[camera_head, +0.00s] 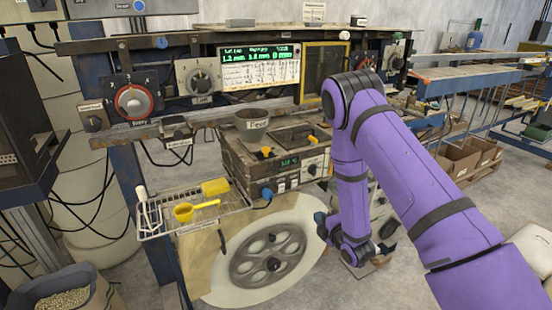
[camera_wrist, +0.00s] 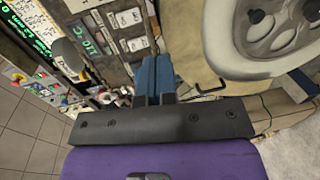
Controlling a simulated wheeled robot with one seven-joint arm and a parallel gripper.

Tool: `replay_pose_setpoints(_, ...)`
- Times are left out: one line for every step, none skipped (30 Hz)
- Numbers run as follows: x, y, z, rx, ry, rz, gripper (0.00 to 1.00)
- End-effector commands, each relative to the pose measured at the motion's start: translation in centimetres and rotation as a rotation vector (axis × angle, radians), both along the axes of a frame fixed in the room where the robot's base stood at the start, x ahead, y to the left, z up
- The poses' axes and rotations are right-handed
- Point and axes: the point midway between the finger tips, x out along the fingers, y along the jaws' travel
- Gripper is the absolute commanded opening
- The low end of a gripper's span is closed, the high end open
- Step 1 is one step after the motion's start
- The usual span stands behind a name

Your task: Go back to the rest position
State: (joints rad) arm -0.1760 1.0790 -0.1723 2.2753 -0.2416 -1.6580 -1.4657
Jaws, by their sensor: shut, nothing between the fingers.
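My purple arm reaches in from the right in the head view and hangs down beside the machine. My gripper (camera_head: 321,224) is at its lower end, small and partly hidden, just right of the large round wheel (camera_head: 268,254). In the wrist view, my gripper (camera_wrist: 152,72) shows two blue fingers pressed together with nothing between them. The wheel (camera_wrist: 262,30) lies to the right of the fingers there. A control panel (camera_wrist: 122,28) is beyond them at the upper left.
The machine bench carries a grey pot (camera_head: 252,127), a control box (camera_head: 285,165) and a lit display (camera_head: 258,68). A wire tray (camera_head: 160,228) with yellow scoops juts out at the left. A sack of pellets (camera_head: 62,298) stands at lower left. Boxes (camera_head: 462,160) sit at right.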

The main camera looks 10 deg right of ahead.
Motion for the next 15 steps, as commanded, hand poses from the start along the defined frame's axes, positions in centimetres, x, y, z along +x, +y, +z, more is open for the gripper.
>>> replay_pose_setpoints(0.3,0.0,0.5,0.005,0.004,-0.005,0.0)
replay_pose_setpoints(0.5,-0.1,0.9,0.011,0.01,-0.01,0.0)
replay_pose_setpoints(0.8,-0.1,1.6,0.023,0.022,-0.019,0.0)
replay_pose_setpoints(1.1,-0.2,2.2,0.031,0.034,-0.028,0.0)
replay_pose_setpoints(1.4,-0.2,2.9,0.044,0.047,-0.038,0.0)
replay_pose_setpoints(1.8,-0.3,3.9,0.061,0.066,-0.052,0.0)
replay_pose_setpoints(2.1,-0.4,4.7,0.074,0.083,-0.065,0.0)
replay_pose_setpoints(2.3,-0.6,5.5,0.09,0.1,-0.078,0.0)
replay_pose_setpoints(2.6,-0.7,6.6,0.11,0.124,-0.096,0.0)
replay_pose_setpoints(2.8,-0.9,7.4,0.125,0.141,-0.11,0.0)
replay_pose_setpoints(2.9,-1.0,8.2,0.142,0.16,-0.124,0.0)
replay_pose_setpoints(3.1,-1.2,9.3,0.163,0.183,-0.143,0.0)
replay_pose_setpoints(3.2,-1.3,10.1,0.179,0.199,-0.157,0.0)
replay_pose_setpoints(3.2,-1.5,11.0,0.196,0.216,-0.172,0.0)
replay_pose_setpoints(3.3,-1.6,12.1,0.219,0.238,-0.19,0.0)
